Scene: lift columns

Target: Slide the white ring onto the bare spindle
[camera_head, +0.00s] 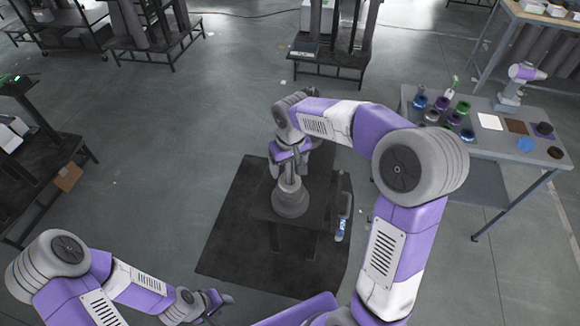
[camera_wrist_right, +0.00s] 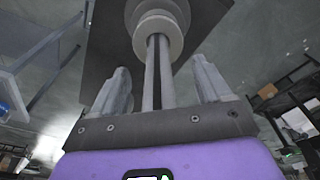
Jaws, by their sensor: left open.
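In the head view a grey stepped column (camera_head: 291,200) stands upright on a small dark stand. My right gripper (camera_head: 287,166) is at its top, mostly covered by my own wrist. In the right wrist view my right gripper (camera_wrist_right: 164,72) has its fingers apart, with a slotted rod (camera_wrist_right: 150,85) between them and visible gaps to both sides. Pale round steps (camera_wrist_right: 158,40) encircle the rod beyond the fingertips; I cannot tell whether one is the white ring. My left gripper (camera_head: 218,301) is open and empty at lower left, away from the column.
A grey table (camera_head: 478,148) on the right holds several coloured rings, a white square (camera_head: 490,121) and a blue disc (camera_head: 525,145). A dark mat (camera_head: 232,245) lies under the stand. Black racks (camera_head: 335,62) stand at the back. Open floor lies left of the mat.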

